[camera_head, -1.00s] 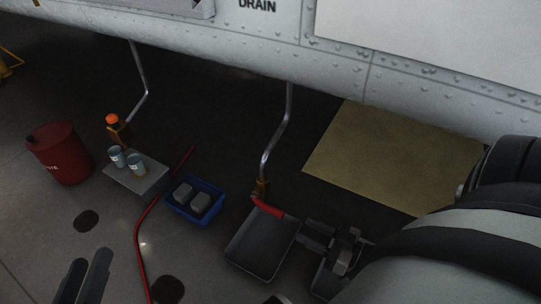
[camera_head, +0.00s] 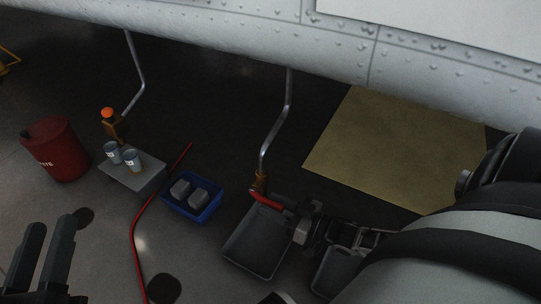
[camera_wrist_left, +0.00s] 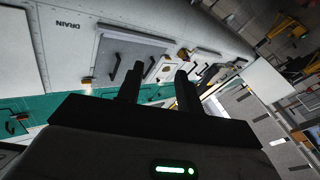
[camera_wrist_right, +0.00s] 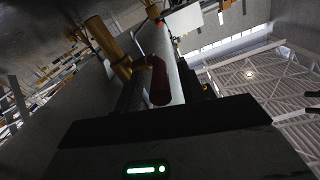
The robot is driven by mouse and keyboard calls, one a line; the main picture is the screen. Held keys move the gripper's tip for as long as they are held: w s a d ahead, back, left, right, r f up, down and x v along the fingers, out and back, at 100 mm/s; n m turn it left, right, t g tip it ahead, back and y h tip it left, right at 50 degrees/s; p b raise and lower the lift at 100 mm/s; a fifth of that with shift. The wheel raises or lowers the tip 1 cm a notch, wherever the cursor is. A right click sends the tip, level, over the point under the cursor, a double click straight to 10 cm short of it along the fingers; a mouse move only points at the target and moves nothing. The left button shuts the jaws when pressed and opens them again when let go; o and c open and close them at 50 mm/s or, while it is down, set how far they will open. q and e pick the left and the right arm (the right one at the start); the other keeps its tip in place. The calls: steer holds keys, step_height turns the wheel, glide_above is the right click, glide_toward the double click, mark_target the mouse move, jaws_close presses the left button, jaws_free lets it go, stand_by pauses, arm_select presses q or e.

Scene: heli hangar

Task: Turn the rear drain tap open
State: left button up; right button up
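A brass drain tap (camera_head: 260,181) with a red lever (camera_head: 268,199) hangs at the lower end of a bent metal pipe. The lever points down and to the right, above a dark tray. My right gripper (camera_head: 299,217) is at the lever's free end. In the right wrist view the brass tap (camera_wrist_right: 110,45) is at upper left, and the red lever (camera_wrist_right: 160,80) reaches between my open fingers (camera_wrist_right: 163,92); contact is unclear. My left gripper (camera_head: 42,250) is open and empty at lower left, away from the taps. Its fingers stand apart in the left wrist view (camera_wrist_left: 157,88).
A second tap with an orange top (camera_head: 108,114) stands left, above a grey stand (camera_head: 140,178) with two cups. A red drum (camera_head: 55,150), a blue bin (camera_head: 190,207), a red hose (camera_head: 137,235) and a grey tray (camera_head: 250,250) are nearby. The white fuselage (camera_head: 210,35) hangs overhead.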

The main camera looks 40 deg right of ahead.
arm_select(q)
steer(key=shift+w+r+t, duration=0.15)
steer(key=shift+r+t, duration=0.15)
steer(key=shift+r, duration=0.1)
arm_select(e)
steer(key=shift+w+a, duration=0.3)
steer(key=shift+w, duration=0.35)
